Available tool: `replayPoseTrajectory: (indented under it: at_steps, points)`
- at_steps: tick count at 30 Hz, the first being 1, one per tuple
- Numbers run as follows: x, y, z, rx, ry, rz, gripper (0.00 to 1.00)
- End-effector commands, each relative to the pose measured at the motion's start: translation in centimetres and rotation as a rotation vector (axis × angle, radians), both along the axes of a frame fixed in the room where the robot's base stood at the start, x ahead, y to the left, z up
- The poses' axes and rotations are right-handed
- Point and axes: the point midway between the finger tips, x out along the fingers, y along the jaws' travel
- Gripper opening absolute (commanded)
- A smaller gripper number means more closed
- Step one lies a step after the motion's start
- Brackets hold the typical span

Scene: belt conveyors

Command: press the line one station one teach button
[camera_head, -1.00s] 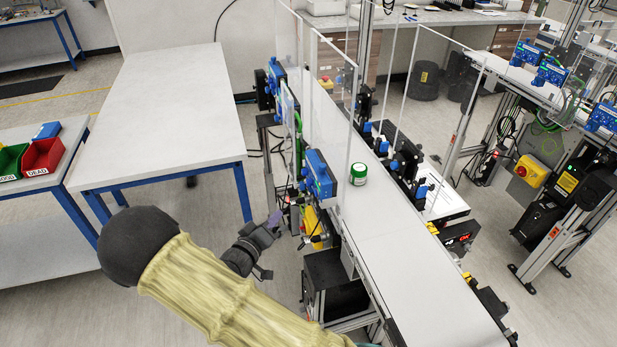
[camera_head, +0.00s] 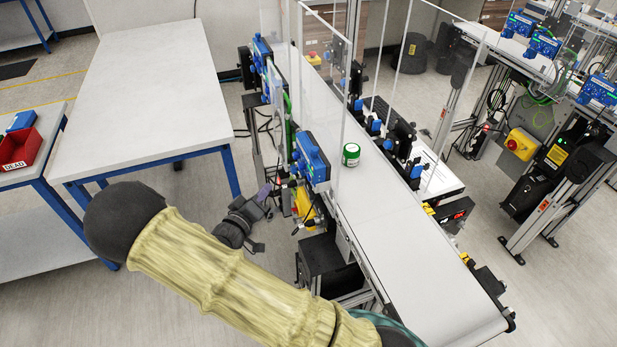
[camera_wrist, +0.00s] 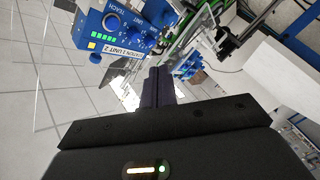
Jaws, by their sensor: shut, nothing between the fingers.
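A blue control box (camera_wrist: 110,28) fills the upper left of the wrist view. Which part is the teach button I cannot tell. My gripper (camera_wrist: 158,75) is shut and empty, its fingers below and right of the box, apart from it in the picture. In the head view my gripper (camera_head: 266,191) is left of the conveyor, lower than a blue box (camera_head: 312,158) on the belt's near side. Another blue box (camera_head: 262,52) is further back.
A green-lidded jar (camera_head: 351,154) stands on the conveyor belt (camera_head: 400,240). Clear panels rise along the belt. A white table (camera_head: 150,100) and a red bin (camera_head: 22,150) are at left. A yellow device (camera_head: 304,206) hangs beside my gripper.

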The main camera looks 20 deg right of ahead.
Motion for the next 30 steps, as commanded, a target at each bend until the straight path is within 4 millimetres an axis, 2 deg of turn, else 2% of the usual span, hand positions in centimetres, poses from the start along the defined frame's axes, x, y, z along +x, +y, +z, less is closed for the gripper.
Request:
replayPoseTrajectory:
  at_steps: [21, 30]
  points:
    - [0.0, -7.7, -0.1, -0.001, 0.000, -0.002, 0.00]
    - [0.0, -8.6, 0.0, 0.000, 0.000, 0.000, 0.00]
